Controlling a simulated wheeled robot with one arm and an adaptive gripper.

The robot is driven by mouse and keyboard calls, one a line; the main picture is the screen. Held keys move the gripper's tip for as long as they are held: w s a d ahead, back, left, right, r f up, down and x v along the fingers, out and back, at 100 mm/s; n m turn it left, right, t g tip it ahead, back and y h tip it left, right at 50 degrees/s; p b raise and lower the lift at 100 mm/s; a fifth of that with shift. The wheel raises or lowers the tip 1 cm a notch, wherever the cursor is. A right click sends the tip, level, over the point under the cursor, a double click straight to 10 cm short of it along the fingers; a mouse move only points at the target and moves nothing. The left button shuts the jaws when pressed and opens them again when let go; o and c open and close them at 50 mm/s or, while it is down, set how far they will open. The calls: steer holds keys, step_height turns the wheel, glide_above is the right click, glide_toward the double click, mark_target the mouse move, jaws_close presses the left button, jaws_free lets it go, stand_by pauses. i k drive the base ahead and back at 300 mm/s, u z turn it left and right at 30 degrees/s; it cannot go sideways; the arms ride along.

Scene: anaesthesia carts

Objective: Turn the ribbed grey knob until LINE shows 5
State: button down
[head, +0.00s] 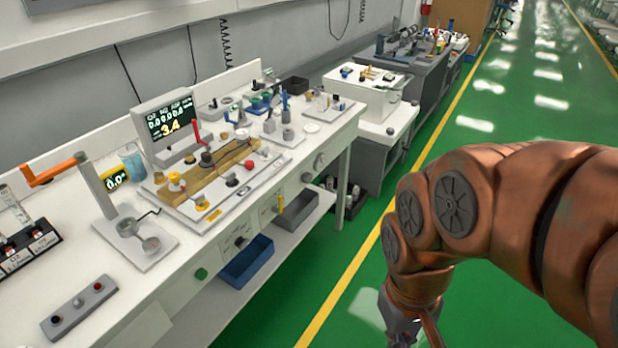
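The lettering beside the 3.4 is too small to read surely. A round grey knob (319,161) sits on the bench's front face near its right end; I cannot make out ribs on it. My gripper (408,332) hangs at the bottom edge, over the green floor and right of the bench, well apart from the knob. Its fingers are mostly cut off, so its opening is unclear.
The white bench (185,315) holds an orange-handled crank (55,168), a wooden block with fittings and a grey button box (80,306). A blue bin (246,262) sits on the shelf below. Carts stand farther back. The green floor (480,120) beside the yellow line is clear.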

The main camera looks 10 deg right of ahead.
mark_target(307, 176)
steer(key=z, duration=0.15)
steer(key=k, duration=0.45)
steer(key=z, duration=0.55)
steer(key=k, duration=0.75)
steer(key=u, duration=0.6)
steer(key=i, duration=0.8)
steer(key=u, duration=0.6)
